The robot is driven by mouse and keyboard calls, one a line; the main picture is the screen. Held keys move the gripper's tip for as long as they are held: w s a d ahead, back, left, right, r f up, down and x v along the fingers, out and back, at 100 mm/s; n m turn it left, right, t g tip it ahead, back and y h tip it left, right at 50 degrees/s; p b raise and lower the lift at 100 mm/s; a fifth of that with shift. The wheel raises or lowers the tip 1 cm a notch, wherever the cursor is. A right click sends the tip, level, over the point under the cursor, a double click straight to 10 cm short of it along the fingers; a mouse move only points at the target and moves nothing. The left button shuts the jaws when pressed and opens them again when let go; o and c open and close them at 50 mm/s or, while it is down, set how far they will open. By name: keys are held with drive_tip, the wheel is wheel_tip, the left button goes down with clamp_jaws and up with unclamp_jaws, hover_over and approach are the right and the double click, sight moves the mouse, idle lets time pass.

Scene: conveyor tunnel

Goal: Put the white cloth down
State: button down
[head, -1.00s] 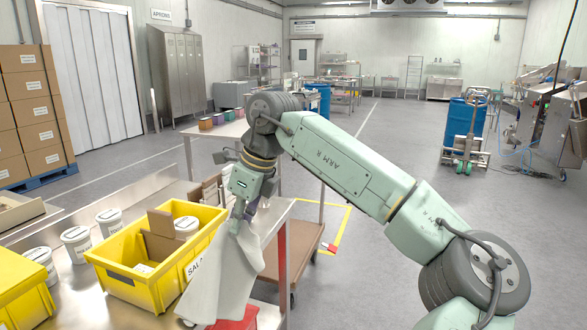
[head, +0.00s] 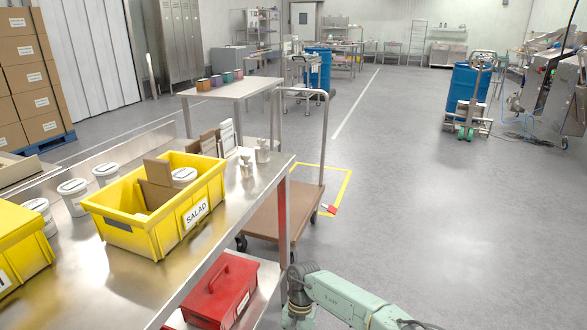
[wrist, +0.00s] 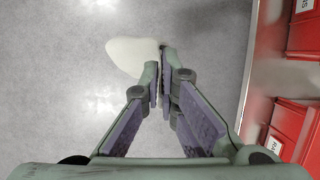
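In the wrist view, the white cloth (wrist: 127,56) shows as a pale rounded patch beyond my fingertips, against the grey floor. Its right edge meets the fingertips. My gripper (wrist: 161,68) has its fingers drawn close together with the cloth's edge at their tips; it looks shut on the cloth. How far the cloth hangs above the floor, or whether it touches it, I cannot tell. The head view shows only part of my arm low at the bottom; the gripper and cloth are outside it.
The steel table (head: 215,262) stands at left, holding a yellow SALAD bin (head: 150,235) and white tubs. A red toolbox (head: 222,290) sits on its lower shelf. A brown-decked trolley (head: 285,215) stands beside it. The floor (head: 430,240) at right is clear.

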drive_tip(key=s+f+n+h, duration=0.1)
drive_tip(key=s+f+n, duration=0.2)
drive_tip(key=s+f, duration=0.2)
wheel_tip(320, 180, down, 3)
drive_tip(key=shift+r+n, duration=0.1)
drive_tip(key=shift+n, duration=0.2)
drive_tip(key=shift+a, duration=0.1)
drive_tip(key=shift+w, duration=0.1)
